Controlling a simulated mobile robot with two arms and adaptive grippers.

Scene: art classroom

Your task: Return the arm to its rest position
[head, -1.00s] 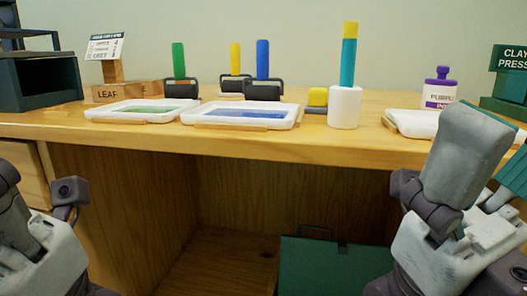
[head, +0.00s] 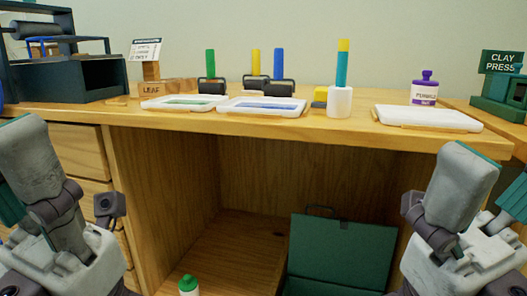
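Both of my arms are folded at the front of the head view, one at the left edge and one at the right edge. Their grey links stand upright in front of the wooden desk (head: 310,123). The fingertips of both grippers cannot be made out, so whether they are open or shut does not show. I see nothing held in either arm.
On the desk stand a green-ink tray (head: 184,104), a blue-ink tray (head: 262,107), a white tray (head: 428,119), rollers, a white cup (head: 339,102) and a purple bottle (head: 424,90). Below are a green case (head: 342,255) and a green-capped bottle (head: 189,286).

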